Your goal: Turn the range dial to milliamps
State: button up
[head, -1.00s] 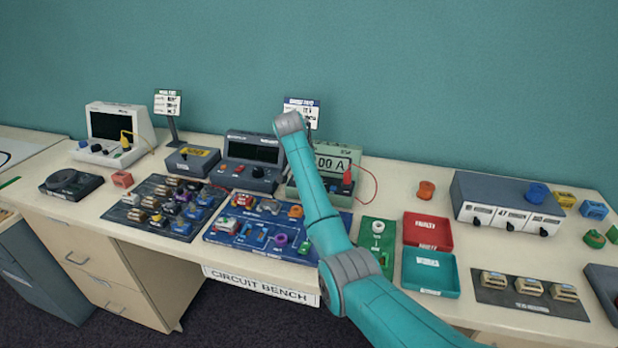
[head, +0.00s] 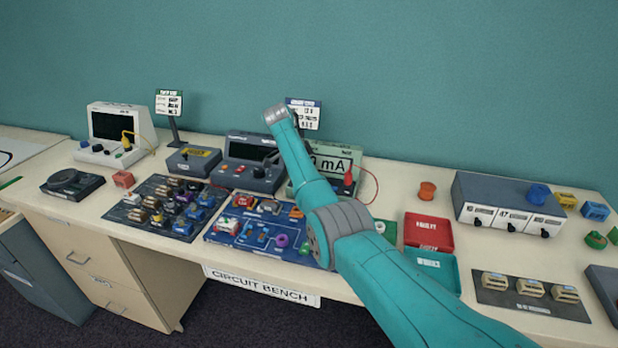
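The green meter (head: 351,150) stands at the back of the bench, partly behind my arm. The visible part of its display (head: 331,163) reads "0 mA"; the left part is covered. A red plug (head: 348,181) with a red lead is at its right front. The range dial is hidden behind my arm. My arm reaches over the bench to the meter, but my gripper is hidden behind it, so its hold and contact with the dial cannot be seen.
A grey instrument (head: 250,150) stands close left of the meter. A blue circuit board (head: 225,238) lies in front. A red tray (head: 428,232) and a teal tray (head: 448,272) are right of my arm. A sign (head: 304,113) stands behind the meter.

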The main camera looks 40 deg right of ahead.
jog(key=shift+m, duration=0.3)
jog(key=o, duration=1.1)
jog(key=shift+r, duration=0.1)
jog(key=v, duration=1.1)
jog(key=shift+w+r, duration=0.2)
jog(key=shift+r, duration=0.15)
jog(key=shift+a, duration=0.1)
